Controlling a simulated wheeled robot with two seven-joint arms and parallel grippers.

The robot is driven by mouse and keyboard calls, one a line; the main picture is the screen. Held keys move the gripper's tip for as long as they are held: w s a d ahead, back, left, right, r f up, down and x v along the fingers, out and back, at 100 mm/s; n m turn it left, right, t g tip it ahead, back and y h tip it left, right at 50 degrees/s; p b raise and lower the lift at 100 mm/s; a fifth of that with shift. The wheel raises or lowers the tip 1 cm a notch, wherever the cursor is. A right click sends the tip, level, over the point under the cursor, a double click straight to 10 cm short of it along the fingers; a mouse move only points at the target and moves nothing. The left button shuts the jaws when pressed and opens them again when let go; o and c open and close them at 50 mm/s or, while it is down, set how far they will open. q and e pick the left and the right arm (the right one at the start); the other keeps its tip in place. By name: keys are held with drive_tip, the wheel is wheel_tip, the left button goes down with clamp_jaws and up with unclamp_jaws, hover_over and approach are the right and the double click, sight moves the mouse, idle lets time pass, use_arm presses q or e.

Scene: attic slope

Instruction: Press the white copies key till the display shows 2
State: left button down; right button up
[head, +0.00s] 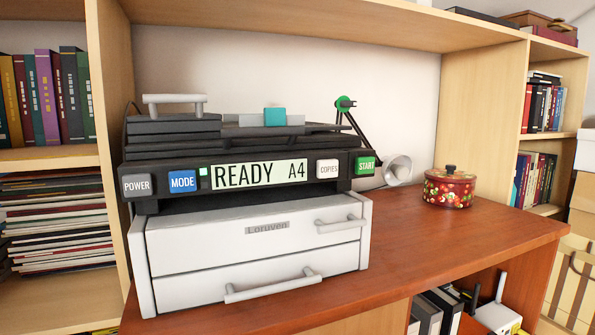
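The printer (252,225) stands on a brown desk, a black top over two white drawers. Its display (258,174) reads "READY A4" and shows no number 2. The white copies key (328,169) is just right of the display, labelled "COPIES". The green start key (365,166) is at its right. The grey power key (137,185) and the blue mode key (182,181) are on the left of the panel. Neither of my grippers is in view.
A red flowered pot (449,187) stands on the desk (455,240) right of the printer. A lamp (397,170) with a white shade stands behind its right end. Bookshelves flank both sides. The desk front right is clear.

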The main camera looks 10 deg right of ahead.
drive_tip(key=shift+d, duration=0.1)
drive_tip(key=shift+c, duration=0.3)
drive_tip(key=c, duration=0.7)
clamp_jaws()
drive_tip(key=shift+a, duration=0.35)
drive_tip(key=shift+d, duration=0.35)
